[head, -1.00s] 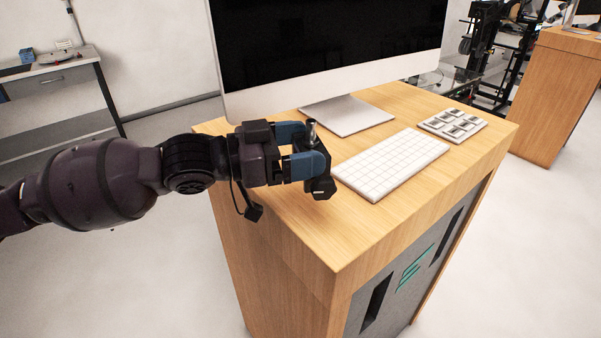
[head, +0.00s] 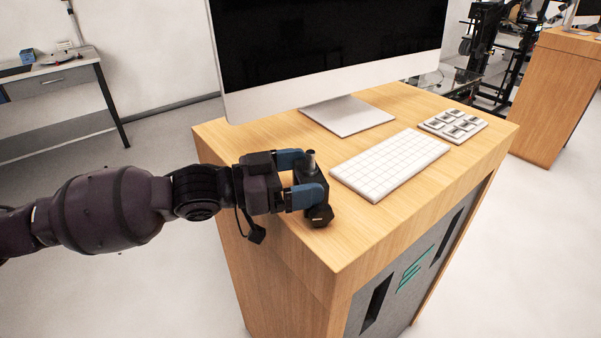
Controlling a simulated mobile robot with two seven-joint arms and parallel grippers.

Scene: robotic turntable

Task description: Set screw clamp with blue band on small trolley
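My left gripper (head: 300,178) is over the front left part of a wooden unit's top (head: 270,225). Its two blue fingers are around a dark screw clamp (head: 319,215) with an upright metal tip (head: 311,161), and they look shut on it. The clamp's black lower end is at or just above the wood; I cannot tell if it touches. I cannot make out a blue band on it, as the blue fingers cover its middle. The wooden unit has a grey front panel; I see no other thing that looks like a small trolley. My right gripper is not in view.
A large monitor (head: 330,60) stands on the unit behind the clamp. A white keyboard (head: 390,165) lies close to its right, with a small tray of keys (head: 453,125) beyond. The unit's front corner is clear. A grey side table (head: 55,80) stands far left.

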